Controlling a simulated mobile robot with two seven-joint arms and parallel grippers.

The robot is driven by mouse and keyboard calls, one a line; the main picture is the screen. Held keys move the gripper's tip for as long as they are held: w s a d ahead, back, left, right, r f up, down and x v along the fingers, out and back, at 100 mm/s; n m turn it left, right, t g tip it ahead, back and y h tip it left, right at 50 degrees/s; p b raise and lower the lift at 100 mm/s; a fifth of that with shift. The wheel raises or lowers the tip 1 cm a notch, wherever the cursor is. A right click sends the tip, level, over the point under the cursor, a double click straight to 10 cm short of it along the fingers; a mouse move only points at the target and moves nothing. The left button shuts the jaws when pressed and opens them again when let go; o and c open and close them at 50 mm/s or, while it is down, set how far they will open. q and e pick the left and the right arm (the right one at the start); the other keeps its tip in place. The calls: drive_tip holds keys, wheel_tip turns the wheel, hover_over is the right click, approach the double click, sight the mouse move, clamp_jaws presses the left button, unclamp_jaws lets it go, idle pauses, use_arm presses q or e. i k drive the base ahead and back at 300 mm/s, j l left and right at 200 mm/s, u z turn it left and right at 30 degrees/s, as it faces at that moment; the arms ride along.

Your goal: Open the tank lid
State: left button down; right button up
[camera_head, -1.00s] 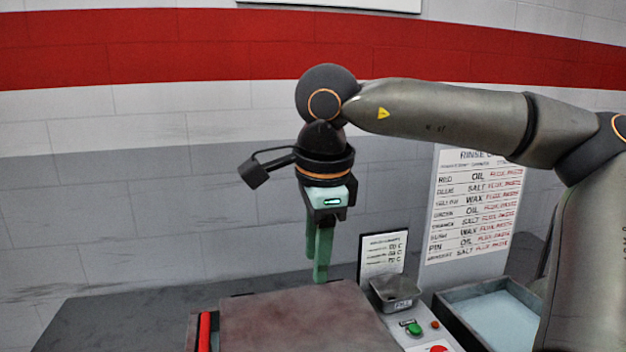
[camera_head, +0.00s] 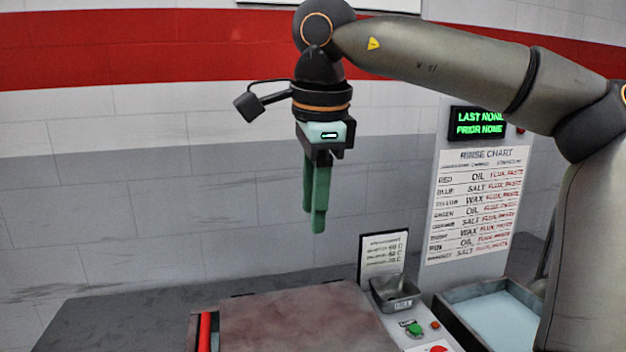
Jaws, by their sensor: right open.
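The tank lid (camera_head: 300,318) is a flat, worn reddish-brown plate at the bottom middle of the head view. It lies flat and looks closed; its near part is cut off by the frame. A red bar (camera_head: 205,332), perhaps a handle, runs along its left side. My right gripper (camera_head: 314,222) points down with green fingers, above and behind the lid, clear of it. It is open and empty, though seen nearly edge-on so the gap hardly shows. My left gripper is not in view.
Right of the lid is a panel with a green button (camera_head: 414,329), a red button (camera_head: 438,349) and a small metal cup (camera_head: 395,291). A tray of pale liquid (camera_head: 500,318) stands further right. A rinse chart (camera_head: 472,208) and a green-lit display (camera_head: 479,123) are behind.

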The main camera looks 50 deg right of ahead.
sight(336, 316)
drive_tip(key=k+j, duration=0.35)
drive_tip(key=j, duration=0.15)
drive_tip(key=k+j, duration=0.35)
drive_tip(key=j, duration=0.15)
